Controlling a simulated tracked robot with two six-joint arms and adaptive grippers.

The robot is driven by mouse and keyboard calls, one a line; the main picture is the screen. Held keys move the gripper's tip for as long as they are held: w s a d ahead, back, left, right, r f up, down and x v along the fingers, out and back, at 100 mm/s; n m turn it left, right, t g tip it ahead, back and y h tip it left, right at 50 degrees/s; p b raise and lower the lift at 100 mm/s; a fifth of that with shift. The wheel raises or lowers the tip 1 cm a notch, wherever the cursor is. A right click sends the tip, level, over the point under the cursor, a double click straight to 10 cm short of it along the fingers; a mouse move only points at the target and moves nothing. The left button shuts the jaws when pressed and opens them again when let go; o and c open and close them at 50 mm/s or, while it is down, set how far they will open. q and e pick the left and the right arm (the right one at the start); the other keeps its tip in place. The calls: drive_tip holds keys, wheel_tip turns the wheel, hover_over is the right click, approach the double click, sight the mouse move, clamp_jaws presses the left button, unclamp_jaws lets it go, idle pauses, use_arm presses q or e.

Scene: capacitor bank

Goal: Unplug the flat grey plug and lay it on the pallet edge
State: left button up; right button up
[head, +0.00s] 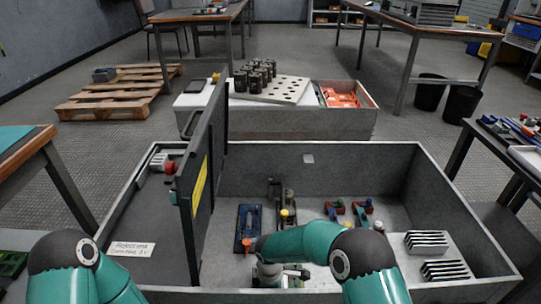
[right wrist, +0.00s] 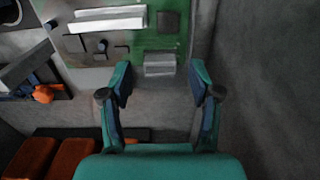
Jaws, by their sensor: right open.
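A flat light-grey block that looks like the plug (right wrist: 160,64) sits at the edge of a green circuit board (right wrist: 135,42) in the right wrist view. My right gripper (right wrist: 161,77) is open, its two teal fingers spread with the grey block just ahead, between the fingertips in the picture. I cannot tell whether they touch it. In the head view the right arm reaches down into the grey cabinet (head: 320,152), and its fingers are hidden. The wooden pallet (head: 85,106) lies on the floor at the back left. My left gripper is out of view.
The cabinet's dark upright door (head: 205,150) stands left of the right arm. A grey bench (head: 290,124) with capacitors and a red-orange bin stands behind. Tables flank both sides. Floor around the pallet is clear.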

drive_tip(key=shift+f, duration=0.75)
idle(0.5)
clamp_jaws()
drive_tip(key=shift+r, duration=0.1)
drive_tip(key=shift+r+p, duration=1.9)
drive_tip(key=shift+r, duration=1.05)
